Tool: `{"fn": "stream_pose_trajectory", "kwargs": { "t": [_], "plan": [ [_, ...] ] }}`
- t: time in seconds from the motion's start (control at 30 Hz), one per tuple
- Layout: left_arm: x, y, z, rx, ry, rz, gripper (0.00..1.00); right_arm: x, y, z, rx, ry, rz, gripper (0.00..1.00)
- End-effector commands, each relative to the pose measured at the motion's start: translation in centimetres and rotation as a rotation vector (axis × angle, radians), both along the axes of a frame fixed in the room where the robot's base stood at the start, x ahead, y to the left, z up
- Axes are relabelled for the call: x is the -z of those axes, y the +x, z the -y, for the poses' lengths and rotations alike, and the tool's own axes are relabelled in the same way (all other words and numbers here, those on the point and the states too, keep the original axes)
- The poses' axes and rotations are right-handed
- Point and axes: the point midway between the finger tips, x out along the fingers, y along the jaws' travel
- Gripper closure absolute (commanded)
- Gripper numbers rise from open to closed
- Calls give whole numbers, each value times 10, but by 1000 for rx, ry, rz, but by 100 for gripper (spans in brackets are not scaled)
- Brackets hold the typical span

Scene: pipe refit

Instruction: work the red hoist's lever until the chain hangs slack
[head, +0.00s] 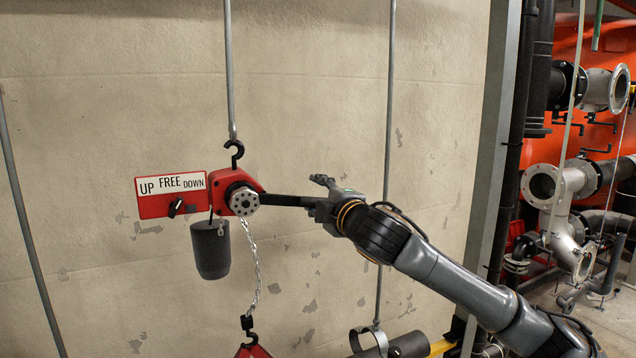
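The red hoist (222,181) hangs by a black hook from a grey rod in front of the wall. Its black lever (282,200) points right, nearly level. A chain (253,262) runs down from the hoist, bowing to the right, to a lower black hook (247,323). My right gripper (316,196) is at the lever's outer end. One finger shows above the lever, apart from it; the other overlaps the lever's end, so its grip is unclear. My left gripper is not in view.
A red plate with UP, FREE and DOWN labels (171,184) carries a tilted black knob (176,207). A dark cylinder (210,250) hangs below the hoist. A red piece (253,350) is under the lower hook. Flanged pipes (560,190) stand at right.

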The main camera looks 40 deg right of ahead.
Motion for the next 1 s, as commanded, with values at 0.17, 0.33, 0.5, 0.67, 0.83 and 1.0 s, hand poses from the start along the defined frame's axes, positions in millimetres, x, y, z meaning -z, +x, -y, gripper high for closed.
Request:
{"fn": "stream_pose_trajectory", "kwargs": {
  "t": [0.17,0.33,0.5,0.67,0.83,1.0],
  "plan": [
    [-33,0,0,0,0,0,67,-31,-1,1,1,-66,-12,55],
    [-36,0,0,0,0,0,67,-32,-1,1,-2,-92,-19,55],
    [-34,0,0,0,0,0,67,-31,-1,1,-1,-91,-18,55],
    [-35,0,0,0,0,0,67,-41,0,-1,-1,-114,-18,55],
    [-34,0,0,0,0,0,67,-62,1,-6,-2,-180,-34,55],
    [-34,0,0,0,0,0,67,-67,1,-7,-1,-206,-44,55]
  ]
}}
